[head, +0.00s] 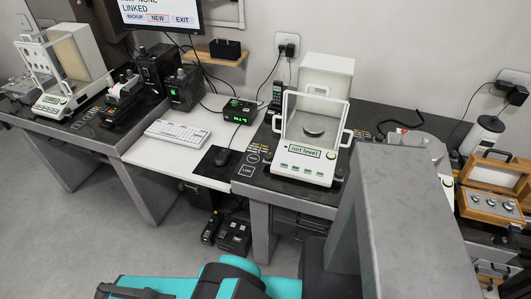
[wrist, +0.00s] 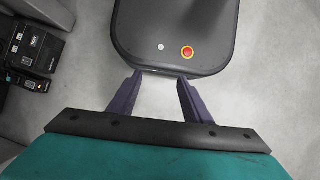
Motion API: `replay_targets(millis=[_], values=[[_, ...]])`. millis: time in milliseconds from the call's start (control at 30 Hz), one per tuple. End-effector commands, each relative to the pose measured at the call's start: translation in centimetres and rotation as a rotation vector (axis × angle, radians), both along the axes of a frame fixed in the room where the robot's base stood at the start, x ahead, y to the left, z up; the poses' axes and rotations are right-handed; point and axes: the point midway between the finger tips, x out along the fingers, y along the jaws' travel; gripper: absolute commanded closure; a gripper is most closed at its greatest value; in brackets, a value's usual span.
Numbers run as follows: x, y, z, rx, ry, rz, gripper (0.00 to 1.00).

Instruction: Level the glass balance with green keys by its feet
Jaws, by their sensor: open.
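The glass balance with green keys (head: 303,167) stands on the dark-topped weighing table right of centre in the head view. Its front display reads "not level", with several green keys below it. A round pan (head: 314,131) shows inside its glass shield. Its levelling feet cannot be made out. My gripper (wrist: 158,78) is open and empty in the wrist view, pointing down over the floor beside my own dark base. It is well apart from the balance. My gripper's fingers are not seen in the head view, where my turquoise arm shows at the bottom.
Another balance (head: 52,101) stands on the left table. A keyboard (head: 177,134) and mouse (head: 222,157) lie between the tables. A wooden weight box (head: 490,207) is at right. My grey arm link hides the right table's front. Dark boxes (head: 234,237) sit on the floor.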

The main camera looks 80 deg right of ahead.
Motion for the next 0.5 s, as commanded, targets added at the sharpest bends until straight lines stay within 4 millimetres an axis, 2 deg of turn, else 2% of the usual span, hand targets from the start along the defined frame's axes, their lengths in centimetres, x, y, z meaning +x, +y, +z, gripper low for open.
replay_targets(millis=[33,200,500], values=[[1.2,-1.4,0.6,0.003,-0.013,-0.004,0.55],[4.0,-6.2,3.1,0.015,-0.040,0.007,0.55],[6.9,-15.7,8.3,0.022,-0.080,0.022,0.55]])
